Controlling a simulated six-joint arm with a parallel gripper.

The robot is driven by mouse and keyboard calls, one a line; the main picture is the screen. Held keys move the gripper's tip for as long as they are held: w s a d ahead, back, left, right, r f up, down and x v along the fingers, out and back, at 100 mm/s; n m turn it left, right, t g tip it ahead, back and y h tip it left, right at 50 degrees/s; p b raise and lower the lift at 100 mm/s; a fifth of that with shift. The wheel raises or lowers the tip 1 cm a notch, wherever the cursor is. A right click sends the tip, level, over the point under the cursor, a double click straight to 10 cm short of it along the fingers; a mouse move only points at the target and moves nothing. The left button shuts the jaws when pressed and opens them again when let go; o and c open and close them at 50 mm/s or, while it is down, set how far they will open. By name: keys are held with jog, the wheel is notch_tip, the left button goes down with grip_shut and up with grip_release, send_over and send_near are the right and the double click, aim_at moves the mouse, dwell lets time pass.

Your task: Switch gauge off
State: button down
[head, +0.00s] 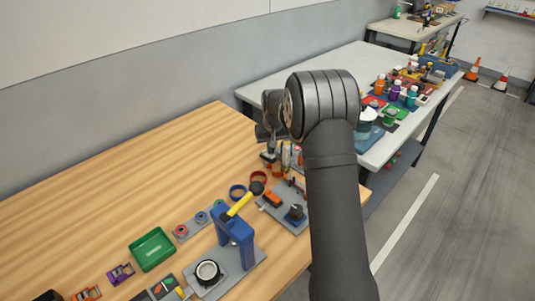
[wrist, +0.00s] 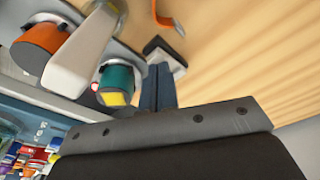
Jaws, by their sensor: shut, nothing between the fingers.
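A round dial (head: 207,271) with a pale face and black rim sits on a grey plate by a blue stand with a yellow lever; it looks most like the gauge, but I cannot tell its switch. My gripper (head: 268,157) is above the far part of the wooden bench, behind the plate with the black knob, well away from the dial. In the wrist view my gripper (wrist: 158,88) has its fingers together and empty. A small black-and-white block (wrist: 165,52) appears just past the fingertips; I cannot tell whether they touch. My arm hides part of the bench's right side.
The blue stand (head: 235,238) with its yellow lever (head: 240,205) rises beside the dial. A grey plate carries a black knob (head: 295,212) and an orange part (head: 272,199). A green tray (head: 152,249) lies left. The bench's back left is clear. A teal-and-yellow cylinder (wrist: 115,85) is near the fingers.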

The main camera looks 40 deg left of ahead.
jog(key=shift+f, duration=0.4)
jog(key=shift+r, duration=3.55)
jog(key=shift+f, duration=0.1)
notch_tip(320, 180, down, 7)
jog(key=shift+r, duration=0.1)
jog(key=shift+r, duration=0.1)
